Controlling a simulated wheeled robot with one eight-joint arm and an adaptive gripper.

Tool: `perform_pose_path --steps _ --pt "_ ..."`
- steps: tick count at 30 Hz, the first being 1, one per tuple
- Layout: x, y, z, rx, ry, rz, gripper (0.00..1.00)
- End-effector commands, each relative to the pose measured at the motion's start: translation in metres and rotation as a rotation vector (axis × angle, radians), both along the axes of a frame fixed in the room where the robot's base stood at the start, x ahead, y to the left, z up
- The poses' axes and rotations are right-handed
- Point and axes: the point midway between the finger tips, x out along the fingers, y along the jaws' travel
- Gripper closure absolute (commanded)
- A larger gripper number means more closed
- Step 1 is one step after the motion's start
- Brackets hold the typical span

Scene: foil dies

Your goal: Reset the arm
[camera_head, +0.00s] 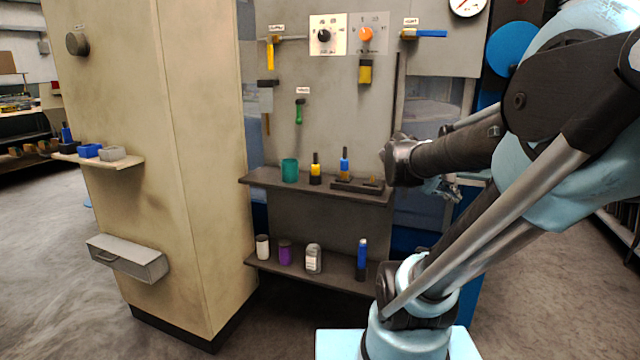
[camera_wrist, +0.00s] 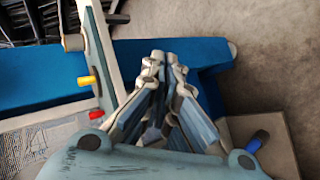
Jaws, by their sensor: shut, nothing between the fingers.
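My gripper (camera_wrist: 165,62) shows in the wrist view with its two fingers drawn together and nothing between them. In the head view part of my gripper (camera_head: 448,188) shows behind my dark wrist link, right of the upper shelf. It is apart from the things on that shelf. My arm fills the right side of the head view and hides what is behind it.
An upper shelf (camera_head: 262,178) bears a teal cup (camera_head: 290,170) and dies with coloured handles. A lower shelf (camera_head: 335,279) bears several bottles. A beige cabinet (camera_head: 150,200) stands left, with a side shelf (camera_head: 105,163) and a grey drawer (camera_head: 128,258). Floor is free at far left.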

Motion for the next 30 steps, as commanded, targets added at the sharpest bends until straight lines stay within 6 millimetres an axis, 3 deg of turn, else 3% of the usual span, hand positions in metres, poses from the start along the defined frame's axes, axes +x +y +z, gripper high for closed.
perform_pose_path --steps 1,6,13,19,30 --pt "-0.013 0.011 -0.019 0.083 -0.001 -0.015 1.00" --pt "-0.052 0.059 -0.075 0.376 0.005 -0.073 1.00" --pt "-0.097 0.133 -0.128 0.735 0.035 -0.144 1.00" --pt "-0.117 0.173 -0.144 0.908 0.058 -0.177 1.00" --pt "-0.120 0.181 -0.146 0.941 0.063 -0.183 1.00"
